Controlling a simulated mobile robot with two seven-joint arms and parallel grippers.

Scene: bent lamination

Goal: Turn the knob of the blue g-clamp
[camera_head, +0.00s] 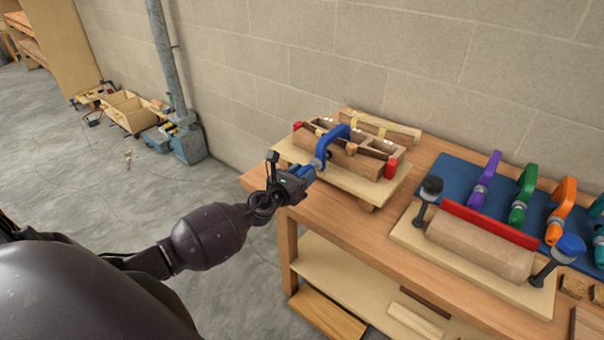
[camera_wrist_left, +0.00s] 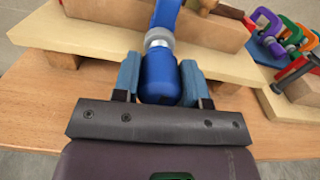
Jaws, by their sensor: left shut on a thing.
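The blue g-clamp (camera_head: 330,141) sits over the wooden lamination form (camera_head: 352,160) on a pale board at the left end of the workbench. Its blue knob (camera_wrist_left: 160,78) is between the two fingers of my left gripper (camera_wrist_left: 160,84) in the wrist view, below a grey metal collar. My left gripper (camera_head: 306,174) is shut on this knob in the head view, where the fingers hide most of it. The upper part of the clamp is cut off by the top of the wrist view. My right gripper is not in view.
A block wall stands behind.

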